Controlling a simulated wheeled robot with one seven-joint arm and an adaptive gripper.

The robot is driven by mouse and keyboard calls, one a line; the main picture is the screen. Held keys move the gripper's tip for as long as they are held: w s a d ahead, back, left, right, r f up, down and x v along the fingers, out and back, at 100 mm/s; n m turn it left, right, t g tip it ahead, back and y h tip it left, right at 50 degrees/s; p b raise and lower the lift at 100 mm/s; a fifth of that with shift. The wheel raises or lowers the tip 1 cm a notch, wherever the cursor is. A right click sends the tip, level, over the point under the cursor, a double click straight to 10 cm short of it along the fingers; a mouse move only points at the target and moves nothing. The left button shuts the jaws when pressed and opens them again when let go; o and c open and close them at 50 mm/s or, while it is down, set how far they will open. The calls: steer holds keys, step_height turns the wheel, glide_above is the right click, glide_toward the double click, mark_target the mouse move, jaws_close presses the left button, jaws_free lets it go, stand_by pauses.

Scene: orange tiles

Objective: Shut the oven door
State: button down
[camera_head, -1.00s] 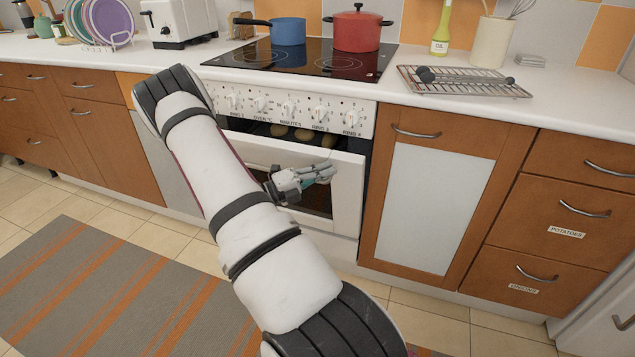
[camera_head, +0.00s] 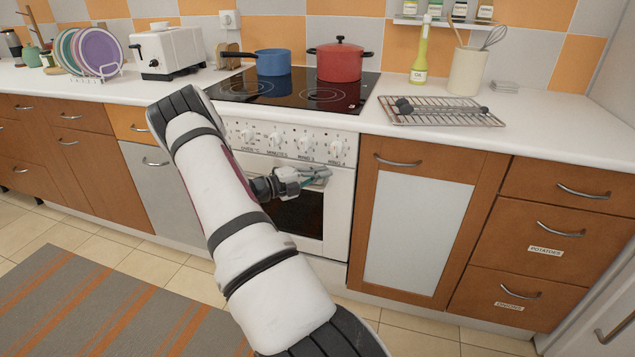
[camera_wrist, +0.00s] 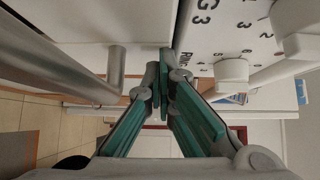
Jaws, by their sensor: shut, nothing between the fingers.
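The oven door (camera_head: 338,220) is white with a dark window and stands upright below the knob panel (camera_head: 290,143). It looks flush or nearly flush with the oven front; my arm and gripper hide part of its top edge. My gripper (camera_head: 322,174) is shut and empty, at the top of the door just under the knobs. In the wrist view the fingers (camera_wrist: 165,78) are together by the dark seam between the door (camera_wrist: 140,58) and the knob panel (camera_wrist: 222,40). A metal bar handle (camera_wrist: 60,60) shows to the left there.
A blue pot (camera_head: 272,62) and a red pot (camera_head: 338,62) stand on the black hob (camera_head: 300,92). A wire rack (camera_head: 440,112) lies on the counter. The cabinet right of the oven has a handle (camera_head: 398,161). A striped rug (camera_head: 90,310) lies on the floor.

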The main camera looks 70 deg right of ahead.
steer(key=shift+d+r, duration=0.2)
steer(key=shift+d, duration=0.2)
steer(key=shift+a+p, duration=0.35)
steer(key=shift+a, duration=0.05)
steer(key=s+a+p+v, duration=0.2)
steer(key=v, duration=1)
steer(key=shift+w+a+f, duration=0.15)
steer(key=shift+a+f, duration=0.1)
steer(key=shift+f, duration=0.05)
